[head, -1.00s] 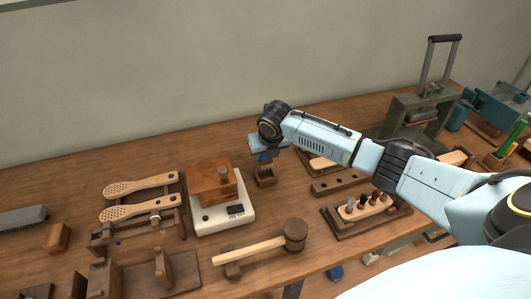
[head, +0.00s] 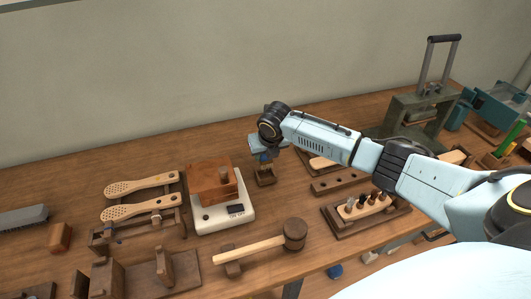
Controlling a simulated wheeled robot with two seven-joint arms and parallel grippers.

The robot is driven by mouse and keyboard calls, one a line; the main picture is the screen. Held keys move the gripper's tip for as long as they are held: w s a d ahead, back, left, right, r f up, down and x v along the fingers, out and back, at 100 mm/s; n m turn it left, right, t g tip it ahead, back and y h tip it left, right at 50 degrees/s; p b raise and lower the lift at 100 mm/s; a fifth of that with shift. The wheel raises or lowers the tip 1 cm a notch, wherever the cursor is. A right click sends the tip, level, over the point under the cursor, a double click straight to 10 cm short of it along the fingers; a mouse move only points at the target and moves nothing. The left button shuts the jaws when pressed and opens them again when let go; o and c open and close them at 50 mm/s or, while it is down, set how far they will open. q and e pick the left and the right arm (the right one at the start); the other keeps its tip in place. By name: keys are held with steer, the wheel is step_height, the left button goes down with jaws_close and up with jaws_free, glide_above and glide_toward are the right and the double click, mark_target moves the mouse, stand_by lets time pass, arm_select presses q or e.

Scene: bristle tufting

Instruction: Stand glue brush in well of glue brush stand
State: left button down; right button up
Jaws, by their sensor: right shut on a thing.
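My right gripper (head: 264,158) is over the small dark wooden glue brush stand (head: 265,179), right of the white scale. It is shut on a thin piece, which I take to be the glue brush; the fingers and wrist hide most of it. The held piece points down toward the stand's well. I cannot tell whether its lower end is inside the well or just above it. My left gripper is not in view.
A white scale (head: 240,218) bearing a brown wooden box (head: 211,183) stands close on the left. A mallet (head: 293,234) lies in front. A rack of wooden-handled tools (head: 350,211) and a drilled block (head: 335,186) are to the right. Perforated brush backs (head: 140,187) lie left.

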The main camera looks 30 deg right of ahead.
mark_target(265, 165)
steer(key=shift+f, duration=0.15)
steer(key=shift+f+b, duration=1.3)
steer(key=shift+f, duration=1.05)
steer(key=shift+f, duration=0.3)
steer(key=o, duration=1.4)
steer(key=shift+o, duration=0.2)
steer(key=shift+r+p, duration=3.5)
steer(key=shift+p, duration=0.05)
